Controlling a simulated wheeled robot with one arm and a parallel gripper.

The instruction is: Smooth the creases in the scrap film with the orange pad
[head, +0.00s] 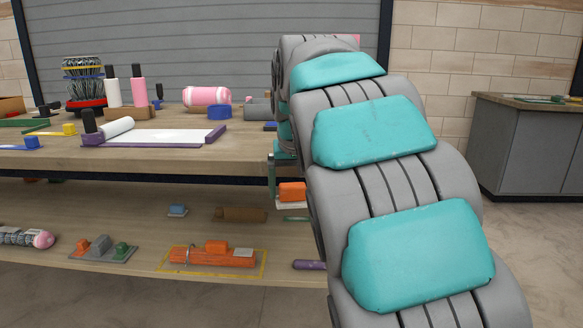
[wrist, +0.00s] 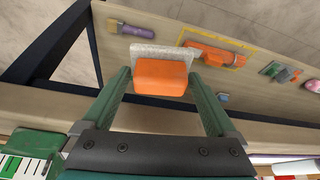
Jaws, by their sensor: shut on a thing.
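My gripper (wrist: 159,80) is shut on the orange pad, an orange block (wrist: 161,76) with a pale grey, felt-like face (wrist: 163,52). In the head view the orange pad (head: 291,191) hangs below the bench top's level, at the right end of the bench, near the lower shelf. My arm hides much of the gripper there. No sheet can be surely told as the scrap film.
The lower shelf (head: 130,205) carries an orange tool (head: 212,256) in a yellow outline and several small blocks. A grey cabinet (head: 530,150) stands at right.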

